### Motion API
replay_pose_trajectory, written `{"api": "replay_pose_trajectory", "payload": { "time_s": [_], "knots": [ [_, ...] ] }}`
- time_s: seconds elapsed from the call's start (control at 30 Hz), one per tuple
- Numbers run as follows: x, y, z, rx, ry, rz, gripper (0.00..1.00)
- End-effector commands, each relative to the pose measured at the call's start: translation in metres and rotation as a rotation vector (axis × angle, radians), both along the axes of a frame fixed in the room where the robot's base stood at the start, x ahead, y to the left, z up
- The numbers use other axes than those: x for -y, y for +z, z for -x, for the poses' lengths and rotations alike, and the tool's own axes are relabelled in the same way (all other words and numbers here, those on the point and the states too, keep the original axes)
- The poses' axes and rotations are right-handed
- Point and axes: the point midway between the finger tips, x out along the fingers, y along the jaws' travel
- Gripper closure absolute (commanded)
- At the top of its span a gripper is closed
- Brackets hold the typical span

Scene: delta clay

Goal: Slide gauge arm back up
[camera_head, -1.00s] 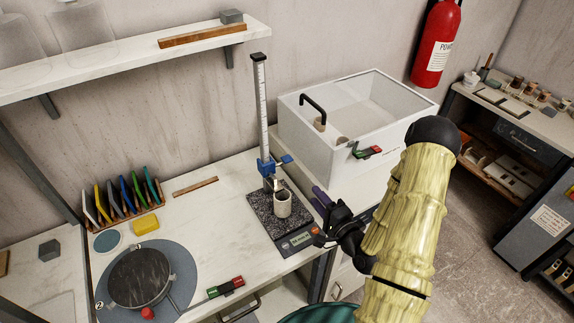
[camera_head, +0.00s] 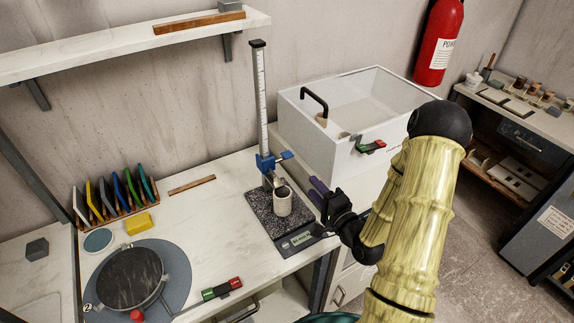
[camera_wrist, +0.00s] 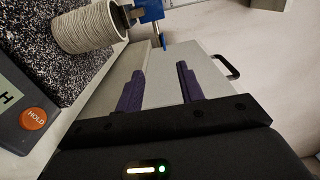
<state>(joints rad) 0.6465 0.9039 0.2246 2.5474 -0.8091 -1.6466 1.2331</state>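The height gauge has a tall white ruled column (camera_head: 262,100) on a dark granite base. Its blue gauge arm (camera_head: 266,163) sits low on the column, just above a small ribbed clay cup (camera_head: 283,202). In the wrist view the blue arm (camera_wrist: 150,10) is at the top, with the cup (camera_wrist: 90,30) at upper left. My gripper (camera_head: 318,194) is to the right of the gauge, apart from it. Its two purple fingers (camera_wrist: 160,85) are spread with nothing between them. The contact between arm tip and cup is unclear.
The granite base (camera_head: 262,205) has a grey display panel (camera_head: 298,240) with an orange HOLD button (camera_wrist: 34,118). A white box (camera_head: 345,125) with a black handle stands close behind my gripper. A round turntable (camera_head: 135,280) and a tool rack (camera_head: 115,205) are at left.

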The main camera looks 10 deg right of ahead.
Motion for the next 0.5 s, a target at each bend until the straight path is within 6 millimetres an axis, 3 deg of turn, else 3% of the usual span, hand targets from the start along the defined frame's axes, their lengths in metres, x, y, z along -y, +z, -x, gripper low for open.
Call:
{"api": "replay_pose_trajectory", "payload": {
  "time_s": [0.5],
  "knots": [
    [-0.011, -0.005, -0.020, 0.003, 0.007, 0.003, 0.62]
  ]
}}
